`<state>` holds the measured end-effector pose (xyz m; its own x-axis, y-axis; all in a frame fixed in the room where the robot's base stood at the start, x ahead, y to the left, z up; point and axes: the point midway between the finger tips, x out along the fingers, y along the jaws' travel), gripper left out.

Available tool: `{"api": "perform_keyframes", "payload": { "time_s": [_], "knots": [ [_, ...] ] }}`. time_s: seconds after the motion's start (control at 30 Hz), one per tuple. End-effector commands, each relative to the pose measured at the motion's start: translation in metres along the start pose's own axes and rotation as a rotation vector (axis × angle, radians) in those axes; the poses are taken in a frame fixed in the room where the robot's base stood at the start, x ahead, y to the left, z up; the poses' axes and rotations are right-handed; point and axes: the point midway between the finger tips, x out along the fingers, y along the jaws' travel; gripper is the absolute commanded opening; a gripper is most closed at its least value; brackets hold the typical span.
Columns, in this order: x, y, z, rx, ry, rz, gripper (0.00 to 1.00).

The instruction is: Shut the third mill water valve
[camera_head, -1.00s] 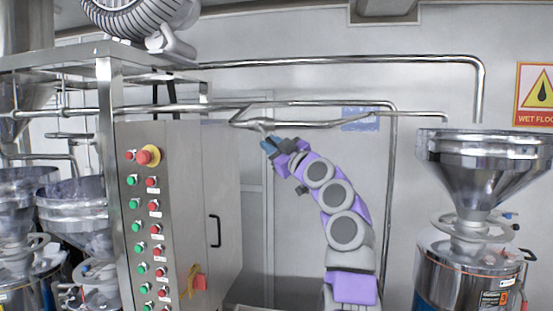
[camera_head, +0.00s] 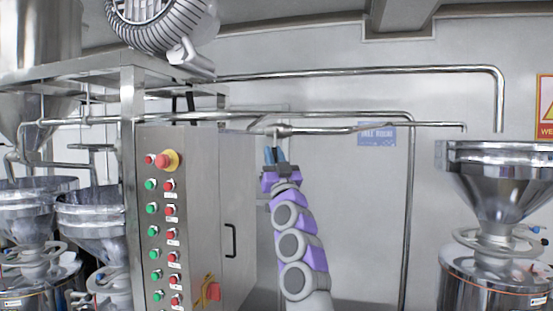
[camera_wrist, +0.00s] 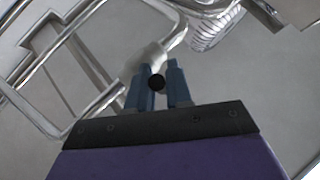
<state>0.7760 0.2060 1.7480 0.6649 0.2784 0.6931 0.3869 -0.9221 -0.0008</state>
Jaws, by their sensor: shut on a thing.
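The valve (camera_head: 277,131) is a metal fitting on a horizontal steel pipe just right of the control cabinet. My gripper (camera_head: 274,152) is raised just below it with its blue fingers pointing up. In the wrist view the blue fingers (camera_wrist: 162,85) stand on either side of a small dark round end of the valve handle (camera_wrist: 157,82). The metal fitting (camera_wrist: 150,60) lies just behind the fingers. The fingers hide most of the handle, so I cannot tell its exact angle.
The control cabinet (camera_head: 195,225) with red and green buttons stands close at the left of my arm. A steel hopper (camera_head: 497,180) stands at the right. A blue sign (camera_head: 377,135) hangs behind the pipe.

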Motion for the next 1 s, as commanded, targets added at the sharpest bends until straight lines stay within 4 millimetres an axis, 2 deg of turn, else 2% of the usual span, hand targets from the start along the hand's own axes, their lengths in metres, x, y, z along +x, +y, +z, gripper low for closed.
{"api": "perform_keyframes", "payload": {
  "time_s": [0.47,0.5,0.67,1.0],
  "knots": [
    [0.0015,-0.0013,-0.0043,0.009,0.014,0.009,0.0],
    [0.0015,-0.0012,-0.0043,0.008,0.014,0.009,0.21],
    [0.0012,-0.0012,-0.0029,0.008,0.012,0.008,0.37],
    [-0.0014,0.0002,-0.0009,0.009,0.01,0.009,0.39]
  ]
}}
